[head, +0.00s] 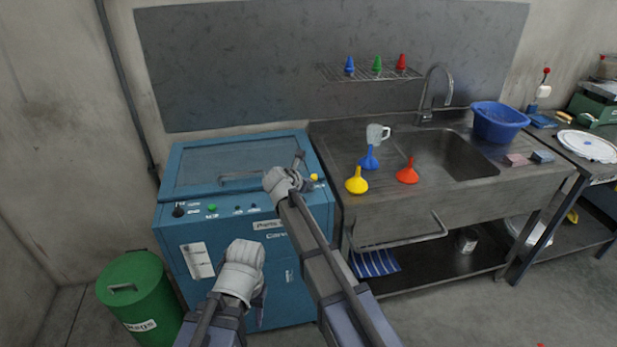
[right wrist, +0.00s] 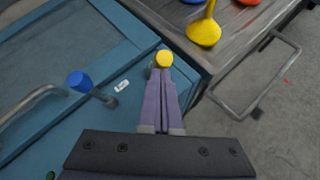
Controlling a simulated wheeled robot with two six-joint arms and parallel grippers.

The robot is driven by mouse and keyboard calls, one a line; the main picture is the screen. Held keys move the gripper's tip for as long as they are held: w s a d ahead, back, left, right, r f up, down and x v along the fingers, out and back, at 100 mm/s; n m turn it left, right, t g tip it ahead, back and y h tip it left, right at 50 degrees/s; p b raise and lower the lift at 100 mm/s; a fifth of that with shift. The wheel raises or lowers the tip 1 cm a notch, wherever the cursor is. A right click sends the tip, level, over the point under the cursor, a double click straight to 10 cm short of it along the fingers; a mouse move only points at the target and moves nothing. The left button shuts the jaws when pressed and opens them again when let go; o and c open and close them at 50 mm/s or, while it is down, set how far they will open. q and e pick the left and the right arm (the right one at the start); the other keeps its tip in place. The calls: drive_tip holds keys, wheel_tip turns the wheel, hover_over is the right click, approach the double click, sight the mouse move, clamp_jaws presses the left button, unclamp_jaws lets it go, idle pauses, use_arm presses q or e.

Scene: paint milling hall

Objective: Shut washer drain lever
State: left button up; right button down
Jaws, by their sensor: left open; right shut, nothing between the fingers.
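The blue washer (head: 240,215) stands at left centre in the head view, its lid down. On its top right are two short levers: one with a blue knob (right wrist: 79,79) beside a small white label, and one with a yellow knob (right wrist: 164,58). The yellow knob also shows in the head view (head: 314,177). I cannot tell which is the drain lever. My right gripper (right wrist: 163,82) is shut and empty, its fingertips right at the yellow knob; touching is unclear. My left gripper (head: 261,298) is open, low before the washer's front, its fingers mostly hidden.
A steel sink bench (head: 440,210) adjoins the washer on the right, with yellow (head: 356,182), blue and red funnels and a clear jug (head: 377,135). A bent rail (head: 400,243) juts from its front. A green bin (head: 140,300) stands at front left.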

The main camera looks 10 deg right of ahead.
use_arm(q)
wheel_tip(320, 180, up, 6)
drive_tip(key=p, duration=0.4)
drive_tip(key=shift+r+p, duration=0.15)
drive_tip(key=shift+p, duration=0.25)
use_arm(e)
drive_tip(key=w+g, duration=0.1)
drive_tip(key=w+r+g, duration=0.1)
drive_tip(key=w, duration=0.1)
drive_tip(key=w+r+n+g, duration=0.1)
drive_tip(key=shift+w+a+r+g, duration=0.1)
drive_tip(key=shift+w+g, duration=0.15)
drive_tip(key=shift+g, duration=0.05)
drive_tip(key=shift+w, duration=0.2)
use_arm(q)
drive_tip(key=shift+r, duration=0.2)
use_arm(e)
drive_tip(key=shift+r, duration=0.2)
use_arm(q)
drive_tip(key=shift+r+p, duration=0.65)
drive_tip(key=shift+p, duration=0.2)
use_arm(e)
drive_tip(key=shift+r, duration=0.65)
drive_tip(key=shift+s, duration=0.1)
